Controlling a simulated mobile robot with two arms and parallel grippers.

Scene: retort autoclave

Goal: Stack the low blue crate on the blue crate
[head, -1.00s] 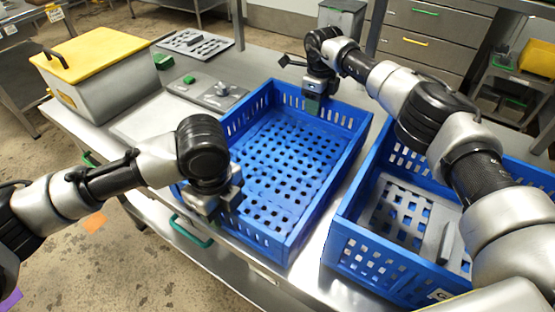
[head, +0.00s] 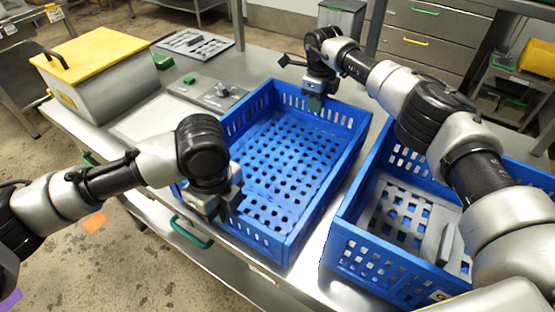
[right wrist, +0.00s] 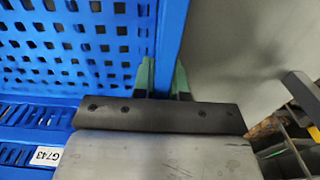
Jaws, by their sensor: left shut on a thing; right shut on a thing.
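The low blue crate (head: 327,185) with a perforated floor sits empty in the middle of the steel counter. My left gripper (head: 222,212) is shut on its near left wall. My right gripper (head: 313,104) is shut on its far wall. In the right wrist view, the green fingers of my right gripper (right wrist: 165,78) straddle the crate's wall (right wrist: 170,35). The other blue crate (head: 380,262) stands to the right, with flat grey parts inside. My right arm hides some of it. I cannot tell whether the low crate touches the counter.
A grey box with a yellow lid (head: 95,70) stands at the counter's left back. A narrow strip of counter separates the crates.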

